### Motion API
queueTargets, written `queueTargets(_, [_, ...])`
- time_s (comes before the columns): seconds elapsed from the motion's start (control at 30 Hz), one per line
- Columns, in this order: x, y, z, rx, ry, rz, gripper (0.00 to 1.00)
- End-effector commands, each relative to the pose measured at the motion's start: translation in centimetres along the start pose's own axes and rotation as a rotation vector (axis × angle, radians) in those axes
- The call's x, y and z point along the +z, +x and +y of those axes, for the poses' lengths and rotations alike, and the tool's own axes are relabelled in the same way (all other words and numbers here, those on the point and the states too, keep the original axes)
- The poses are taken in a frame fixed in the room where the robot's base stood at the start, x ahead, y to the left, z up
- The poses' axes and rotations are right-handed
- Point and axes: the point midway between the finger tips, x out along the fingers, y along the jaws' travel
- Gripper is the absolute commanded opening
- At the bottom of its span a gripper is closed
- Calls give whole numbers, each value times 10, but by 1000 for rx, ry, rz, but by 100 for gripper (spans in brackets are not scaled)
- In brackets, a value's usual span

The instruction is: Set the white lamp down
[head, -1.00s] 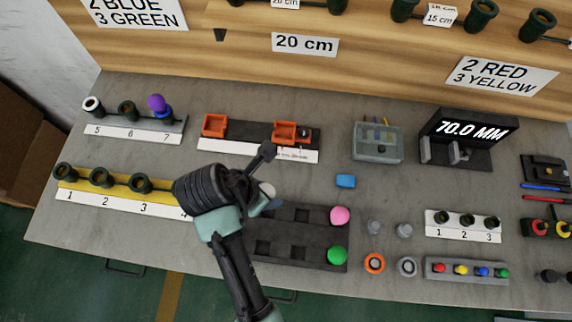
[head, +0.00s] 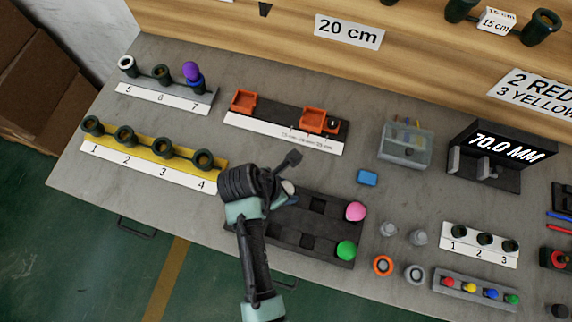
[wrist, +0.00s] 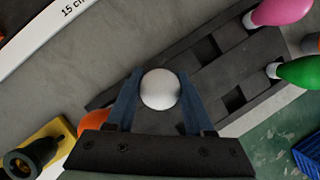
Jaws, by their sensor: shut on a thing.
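The white lamp (wrist: 160,89) shows as a round white bulb between the two blue fingers of my gripper (wrist: 159,100) in the wrist view. The gripper is shut on it. In the head view the white lamp (head: 288,188) is a small pale patch at my gripper (head: 283,194), mostly hidden by it. The gripper is over the left end of a black tray (head: 325,230) with square pockets. Whether the lamp touches the tray cannot be told. A pink lamp (head: 355,211) and a green lamp (head: 346,250) stand in the tray's right end.
A yellow rack (head: 143,151) with numbered dark sockets stands left of my gripper. An orange thing (wrist: 91,125) shows partly beside my left finger. A blue block (head: 367,177) and grey and orange rings (head: 383,265) lie to the right. Several tray pockets are empty.

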Motion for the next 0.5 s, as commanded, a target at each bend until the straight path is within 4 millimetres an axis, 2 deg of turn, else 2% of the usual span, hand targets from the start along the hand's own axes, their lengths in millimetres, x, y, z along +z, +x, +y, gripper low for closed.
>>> queueTargets(0.07, [-1,2,0,0,0,0,0])
queueTargets(0.1, [-1,2,0,1,1,0,56])
queueTargets(0.2, [-1,2,0,1,1,0,74])
queueTargets(0.27, [-1,2,0,1,1,0,83])
queueTargets(0.5, [-1,2,0,0,0,0,83])
